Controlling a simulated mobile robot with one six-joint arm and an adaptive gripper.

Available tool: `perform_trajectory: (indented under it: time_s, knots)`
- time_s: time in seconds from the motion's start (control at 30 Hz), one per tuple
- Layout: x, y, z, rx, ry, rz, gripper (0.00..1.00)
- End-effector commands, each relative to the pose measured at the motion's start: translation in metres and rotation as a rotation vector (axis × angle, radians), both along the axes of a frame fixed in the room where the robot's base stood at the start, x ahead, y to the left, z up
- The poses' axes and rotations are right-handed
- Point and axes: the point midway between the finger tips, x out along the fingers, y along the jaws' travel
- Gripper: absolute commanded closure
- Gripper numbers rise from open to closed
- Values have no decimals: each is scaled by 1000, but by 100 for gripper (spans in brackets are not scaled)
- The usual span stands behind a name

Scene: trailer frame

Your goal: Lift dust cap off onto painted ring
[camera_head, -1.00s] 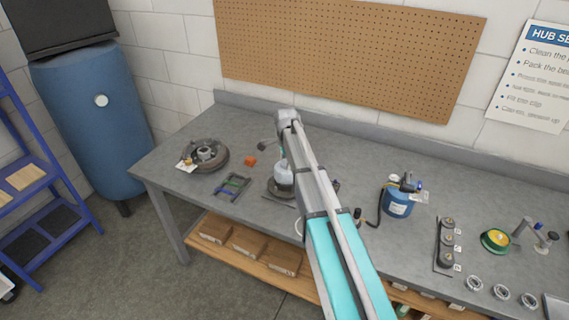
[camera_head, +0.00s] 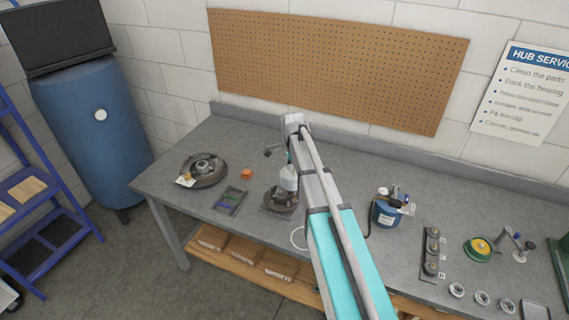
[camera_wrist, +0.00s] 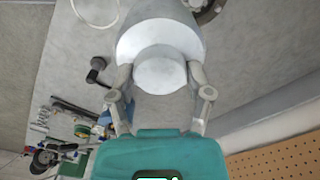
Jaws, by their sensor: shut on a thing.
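My gripper (camera_wrist: 160,95) is shut on a pale grey-white round thing (camera_wrist: 160,40), which I take for the dust cap, with one finger on each side. In the head view this pale thing (camera_head: 289,178) hangs below the end of my arm, over or just beside a dark round hub (camera_head: 275,203) on the bench. A piece of a dark metal ring (camera_wrist: 206,12) shows past it in the wrist view. My arm hides part of the bench behind it. I cannot make out a painted ring for certain.
Left on the bench (camera_head: 340,170) are a brake drum (camera_head: 204,168), an orange block (camera_head: 247,173) and a dark tray (camera_head: 230,200). A pegboard (camera_head: 330,65) hangs behind.

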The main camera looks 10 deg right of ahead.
Motion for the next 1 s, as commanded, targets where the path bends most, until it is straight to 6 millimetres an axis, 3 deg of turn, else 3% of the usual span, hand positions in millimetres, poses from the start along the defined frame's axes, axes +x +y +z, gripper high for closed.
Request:
perform_trajectory:
  time_s: [0.03,0.1,0.4,1.0]
  knots:
    - [-16,-6,10,0,1,-3,85]
    - [-28,-13,15,0,0,-3,85]
    - [-61,-33,31,0,0,-1,85]
    - [-69,-38,34,0,0,0,85]
